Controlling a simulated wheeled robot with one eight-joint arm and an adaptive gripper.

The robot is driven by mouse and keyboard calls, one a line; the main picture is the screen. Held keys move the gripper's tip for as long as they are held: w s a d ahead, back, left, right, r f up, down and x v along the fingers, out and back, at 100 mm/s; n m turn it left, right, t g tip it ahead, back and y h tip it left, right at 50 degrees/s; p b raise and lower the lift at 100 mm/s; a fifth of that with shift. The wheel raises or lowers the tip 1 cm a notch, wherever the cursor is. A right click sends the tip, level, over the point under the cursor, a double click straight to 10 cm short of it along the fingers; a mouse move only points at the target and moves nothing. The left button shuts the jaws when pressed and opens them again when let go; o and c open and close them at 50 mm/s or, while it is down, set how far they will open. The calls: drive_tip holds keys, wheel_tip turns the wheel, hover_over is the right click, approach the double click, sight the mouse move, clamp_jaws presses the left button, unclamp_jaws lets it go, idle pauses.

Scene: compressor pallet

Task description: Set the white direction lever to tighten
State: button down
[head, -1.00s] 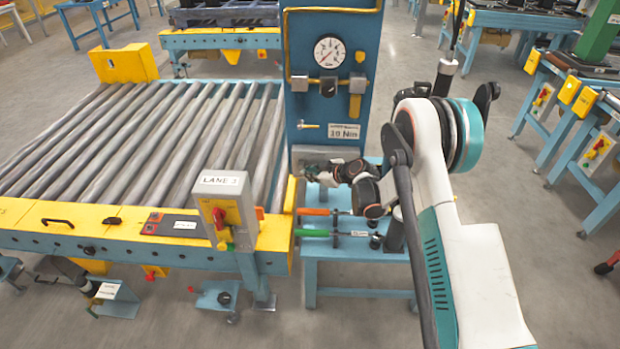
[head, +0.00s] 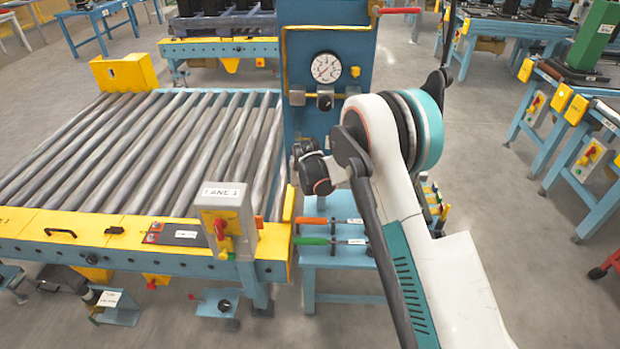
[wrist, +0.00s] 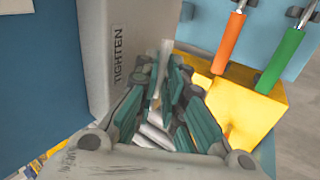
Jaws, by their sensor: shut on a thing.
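The white direction lever (wrist: 164,58) shows as a pale strip between the fingers in the wrist view. It stands beside a grey housing (wrist: 88,40) whose side reads TIGHTEN (wrist: 118,55). My gripper (wrist: 168,80) is shut on the lever, close to the housing's labelled side. The fingers cover much of the lever, so its exact angle is hard to tell.
Tools with an orange handle (head: 312,220) and a green handle (head: 312,240) lie on the blue stand, near my gripper. A yellow block (wrist: 258,108) is close to the fingers. The roller conveyor (head: 150,150) is at left; a blue panel with a gauge (head: 326,68) stands behind.

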drive_tip(key=shift+a+r+h, duration=0.15)
drive_tip(key=shift+r+h, duration=0.1)
drive_tip(key=shift+h, duration=0.35)
drive_tip(key=shift+n, duration=0.3)
drive_tip(key=c, duration=2)
unclamp_jaws()
drive_tip(key=shift+o, duration=0.2)
drive_tip(key=v, duration=1.2)
drive_tip(key=shift+r, duration=0.1)
